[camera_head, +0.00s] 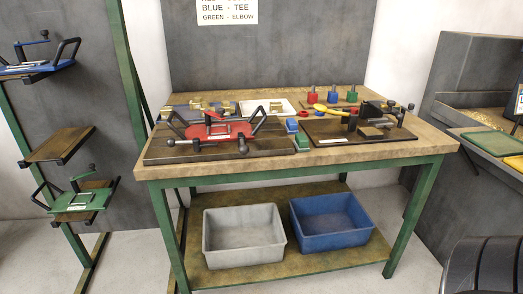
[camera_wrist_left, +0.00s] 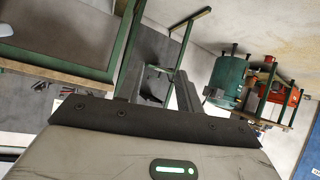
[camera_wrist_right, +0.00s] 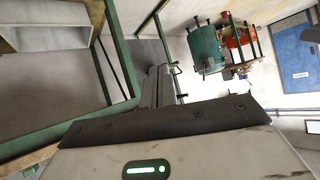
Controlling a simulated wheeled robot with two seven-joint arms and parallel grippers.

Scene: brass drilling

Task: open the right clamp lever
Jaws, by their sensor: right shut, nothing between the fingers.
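A red fixture plate (camera_head: 217,131) with black side handles lies on a dark board (camera_head: 163,155) on the workbench in the head view. A lever with a black ball knob (camera_head: 243,147) stands at its right front, the knob towards me. Another black knob (camera_head: 170,142) is at its left front, on a bar lying sideways. The levers are too small to tell whether they are clamped. Neither gripper shows in the head view. My left gripper (camera_wrist_left: 157,88) is open and empty in its wrist view. My right gripper (camera_wrist_right: 157,86) is shut and empty, away from the fixture.
Colored blocks, brass fittings and a white tray (camera_head: 283,105) lie behind. Grey (camera_head: 243,250) and blue (camera_head: 331,229) bins stand on the lower shelf. A rack is left.

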